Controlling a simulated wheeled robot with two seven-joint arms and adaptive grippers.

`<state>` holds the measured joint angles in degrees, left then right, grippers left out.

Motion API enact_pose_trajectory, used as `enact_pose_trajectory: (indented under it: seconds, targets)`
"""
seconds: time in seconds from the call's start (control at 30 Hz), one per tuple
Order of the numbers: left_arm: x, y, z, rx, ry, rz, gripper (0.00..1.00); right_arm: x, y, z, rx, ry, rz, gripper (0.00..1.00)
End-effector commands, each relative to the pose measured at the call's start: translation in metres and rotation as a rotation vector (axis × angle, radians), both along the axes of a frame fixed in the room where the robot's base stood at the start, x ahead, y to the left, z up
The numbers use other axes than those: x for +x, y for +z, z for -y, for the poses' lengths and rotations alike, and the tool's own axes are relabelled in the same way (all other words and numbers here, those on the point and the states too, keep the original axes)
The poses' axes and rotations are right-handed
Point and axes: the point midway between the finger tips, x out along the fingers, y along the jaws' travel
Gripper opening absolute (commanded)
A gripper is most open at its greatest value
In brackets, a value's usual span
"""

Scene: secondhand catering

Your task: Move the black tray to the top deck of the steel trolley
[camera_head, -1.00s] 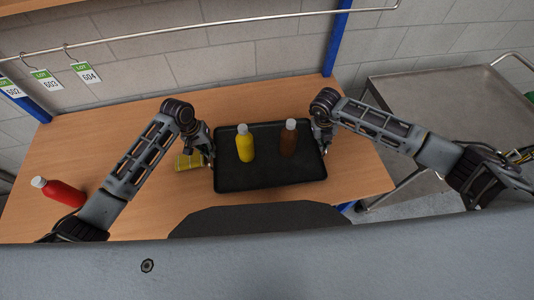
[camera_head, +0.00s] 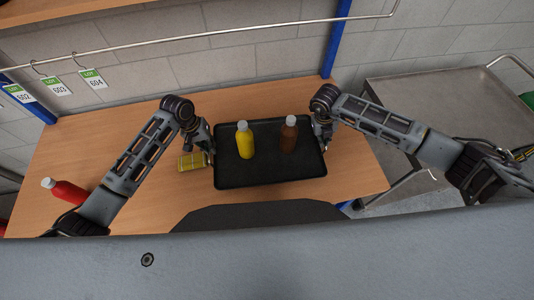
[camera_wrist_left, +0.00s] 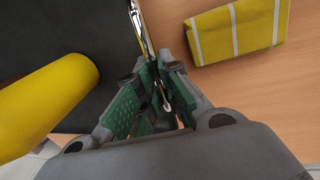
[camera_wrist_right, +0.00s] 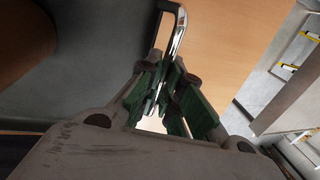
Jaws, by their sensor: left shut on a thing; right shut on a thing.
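The black tray (camera_head: 262,176) is in the middle of the head view, over the wooden table. A yellow bottle (camera_head: 245,142) and a brown bottle (camera_head: 289,136) stand upright on it. My left gripper (camera_head: 210,154) is shut on the tray's left metal handle, which shows in the left wrist view (camera_wrist_left: 138,25). My right gripper (camera_head: 324,144) is shut on the right handle, seen in the right wrist view (camera_wrist_right: 178,38). Whether the tray touches the table is hard to tell. The steel trolley (camera_head: 450,112) stands at the right with a bare top deck.
A yellow striped cloth or packet (camera_head: 192,161) lies on the table (camera_head: 100,140) beside the tray's left side. A red bottle (camera_head: 65,191) is at the far left, behind my left arm. A blue post (camera_head: 338,45) and a rail (camera_head: 230,22) stand at the back.

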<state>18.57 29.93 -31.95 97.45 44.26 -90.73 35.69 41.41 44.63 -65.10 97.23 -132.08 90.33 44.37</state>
Motion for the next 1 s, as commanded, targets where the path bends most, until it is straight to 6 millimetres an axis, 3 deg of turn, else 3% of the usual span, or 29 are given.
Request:
enact_pose_trajectory:
  seconds: [0.3, 1.0]
  targets:
    - [0.0005, 0.0112, 0.0002, -0.001, 0.000, 0.001, 0.00, 0.0005, 0.0110, 0.0000, 0.000, 0.000, 0.001, 0.00]
    - [0.0005, 0.0121, 0.0001, -0.001, 0.000, 0.002, 0.00, 0.0005, 0.0120, 0.0000, 0.000, 0.000, 0.001, 0.00]
